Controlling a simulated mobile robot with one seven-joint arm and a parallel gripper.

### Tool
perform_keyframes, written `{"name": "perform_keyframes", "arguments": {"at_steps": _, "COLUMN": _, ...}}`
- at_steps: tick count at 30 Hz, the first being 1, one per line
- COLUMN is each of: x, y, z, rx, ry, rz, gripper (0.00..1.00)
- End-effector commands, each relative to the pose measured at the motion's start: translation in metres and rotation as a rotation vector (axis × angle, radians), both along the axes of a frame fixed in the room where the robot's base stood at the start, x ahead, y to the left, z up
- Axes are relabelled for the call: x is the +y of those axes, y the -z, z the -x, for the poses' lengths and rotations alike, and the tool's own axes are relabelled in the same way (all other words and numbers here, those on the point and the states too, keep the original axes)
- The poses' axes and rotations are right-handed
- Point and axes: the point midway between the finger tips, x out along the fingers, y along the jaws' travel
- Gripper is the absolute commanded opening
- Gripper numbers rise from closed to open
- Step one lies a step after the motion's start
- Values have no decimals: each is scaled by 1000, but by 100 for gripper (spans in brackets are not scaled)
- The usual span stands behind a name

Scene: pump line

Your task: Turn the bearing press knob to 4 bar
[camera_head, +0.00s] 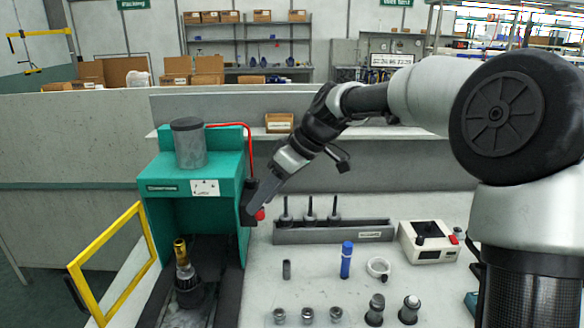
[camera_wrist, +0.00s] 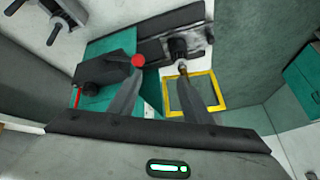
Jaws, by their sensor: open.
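The teal bearing press (camera_head: 160,206) stands at the left in the head view, with a white panel (camera_head: 205,188) on its front. I cannot make out a scale or pressure reading on it. My gripper (camera_head: 259,197) is at the press's right side. In the wrist view my gripper (camera_wrist: 156,76) is open, with nothing visible between its fingers. I cannot tell which part is the pressure knob.
A brass-topped part (camera_head: 181,252) stands inside the press. A yellow frame (camera_head: 105,262) is at its left. On the bench are a grey rack (camera_head: 335,233) with dark pins, a blue cylinder (camera_head: 346,260), a white control box (camera_head: 428,242) and several small metal parts.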

Motion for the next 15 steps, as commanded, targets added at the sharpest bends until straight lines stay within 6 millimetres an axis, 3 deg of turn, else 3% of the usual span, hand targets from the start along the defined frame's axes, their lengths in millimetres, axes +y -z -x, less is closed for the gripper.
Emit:
{"name": "perform_keyframes", "arguments": {"at_steps": 1, "x": -4, "y": -12, "z": 7, "rx": -7, "ry": 26, "rz": 35, "gripper": 45}}
{"name": "perform_keyframes", "arguments": {"at_steps": 15, "x": -50, "y": -68, "z": 54, "rx": -60, "ry": 304, "rz": 200, "gripper": 45}}
